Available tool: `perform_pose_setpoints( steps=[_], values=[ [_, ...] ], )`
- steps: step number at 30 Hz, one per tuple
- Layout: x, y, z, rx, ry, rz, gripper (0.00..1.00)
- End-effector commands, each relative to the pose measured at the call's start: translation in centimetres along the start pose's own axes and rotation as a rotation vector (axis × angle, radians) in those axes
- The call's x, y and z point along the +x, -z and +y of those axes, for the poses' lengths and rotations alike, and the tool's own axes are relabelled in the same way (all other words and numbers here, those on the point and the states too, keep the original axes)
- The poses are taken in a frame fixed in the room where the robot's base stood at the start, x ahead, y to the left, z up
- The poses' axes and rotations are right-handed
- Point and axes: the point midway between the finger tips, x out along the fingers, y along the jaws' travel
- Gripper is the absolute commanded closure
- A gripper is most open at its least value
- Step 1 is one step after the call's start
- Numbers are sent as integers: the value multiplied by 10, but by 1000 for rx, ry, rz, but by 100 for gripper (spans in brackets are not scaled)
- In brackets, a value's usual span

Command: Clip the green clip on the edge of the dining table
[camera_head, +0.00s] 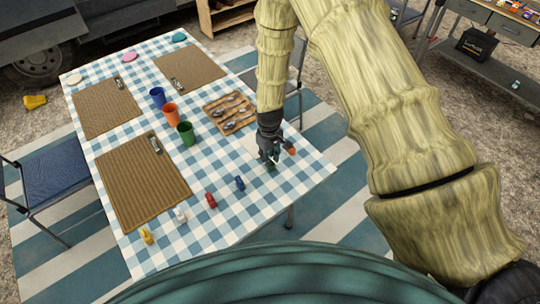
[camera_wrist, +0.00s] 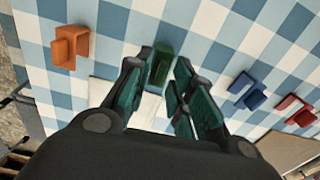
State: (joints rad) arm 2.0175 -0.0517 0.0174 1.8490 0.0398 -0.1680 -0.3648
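The green clip (camera_wrist: 161,66) stands on the checkered cloth of the dining table (camera_head: 262,210), showing between my fingertips in the wrist view. In the head view my gripper mostly hides it. My gripper (camera_head: 269,156) points down over the right part of the table, between the blue clip and the orange clip. In the wrist view my gripper (camera_wrist: 163,68) is open, with a finger on each side of the green clip and small gaps visible. I cannot tell whether the fingertips are at the clip's height or above it.
An orange clip (camera_head: 290,150) and a blue clip (camera_head: 239,183) flank my gripper. Red (camera_head: 211,200), white (camera_head: 180,214) and yellow (camera_head: 147,236) clips continue the row. A green cup (camera_head: 186,133) and a cutlery tray (camera_head: 230,112) stand behind. The table's near right edge is bare.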

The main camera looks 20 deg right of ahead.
Motion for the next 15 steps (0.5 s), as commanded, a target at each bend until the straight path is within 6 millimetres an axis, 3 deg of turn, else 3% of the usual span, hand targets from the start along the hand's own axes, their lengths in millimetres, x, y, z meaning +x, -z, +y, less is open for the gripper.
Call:
perform_pose_setpoints(
  steps=[3,7,15],
  values=[
    [0,0,0,0,0,0,79],
    [0,0,0,0,0,0,100],
    [-2,0,0,0,0,0,100]
  ],
)
